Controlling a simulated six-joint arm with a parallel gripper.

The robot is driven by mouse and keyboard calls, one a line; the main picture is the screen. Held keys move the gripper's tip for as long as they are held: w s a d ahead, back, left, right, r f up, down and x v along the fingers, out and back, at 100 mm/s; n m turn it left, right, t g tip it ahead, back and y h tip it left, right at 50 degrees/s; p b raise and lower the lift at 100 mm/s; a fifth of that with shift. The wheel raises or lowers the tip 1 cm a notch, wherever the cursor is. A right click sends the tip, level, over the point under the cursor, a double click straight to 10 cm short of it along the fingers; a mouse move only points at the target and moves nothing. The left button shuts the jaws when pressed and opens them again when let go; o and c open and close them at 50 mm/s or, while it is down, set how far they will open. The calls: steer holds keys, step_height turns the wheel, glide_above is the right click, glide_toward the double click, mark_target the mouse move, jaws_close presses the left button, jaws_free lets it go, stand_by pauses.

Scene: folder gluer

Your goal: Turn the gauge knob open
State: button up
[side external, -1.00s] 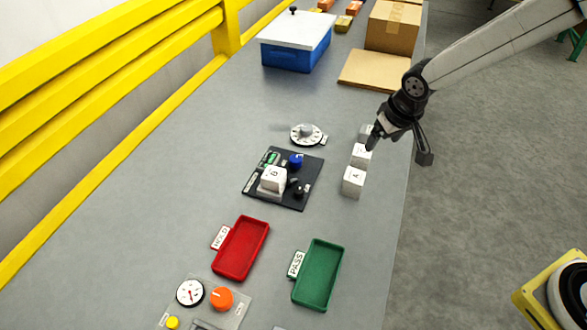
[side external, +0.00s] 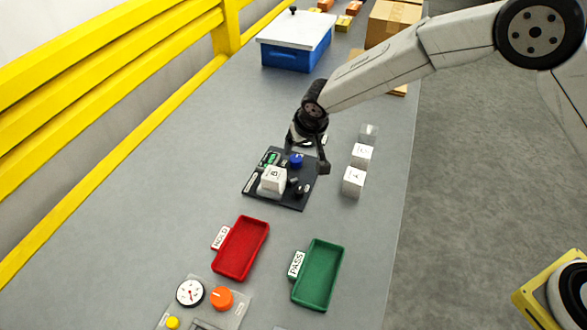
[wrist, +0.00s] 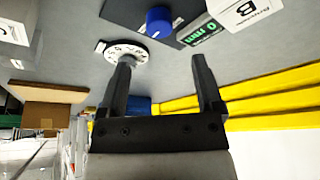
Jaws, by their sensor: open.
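A black gauge plate (side external: 293,205) lies on the grey bench with a white block marked B (side external: 271,180) on it. A blue knob (side external: 296,160) stands at the plate's far side and a small black knob (side external: 303,189) at its right. In the wrist view the blue knob (wrist: 158,20) is beyond my fingertips, beside a green display (wrist: 207,29) reading 0 mm. My gripper (side external: 307,158) is open, over the plate's far edge near the blue knob, with nothing between its fingers. A white dial (wrist: 128,50) is partly behind one finger; my gripper mostly hides it in the side view.
White blocks (side external: 353,181) stand in a row to the right. A red tray (side external: 238,250) and a green tray (side external: 318,278) lie nearer the front. A panel with a round gauge (side external: 190,292) and an orange knob (side external: 221,298) is at the front. A blue box (side external: 288,57) stands behind.

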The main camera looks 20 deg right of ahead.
mark_target(296, 159)
steer(key=shift+f, duration=0.1)
steer(key=shift+x, duration=3.75)
jaws_close()
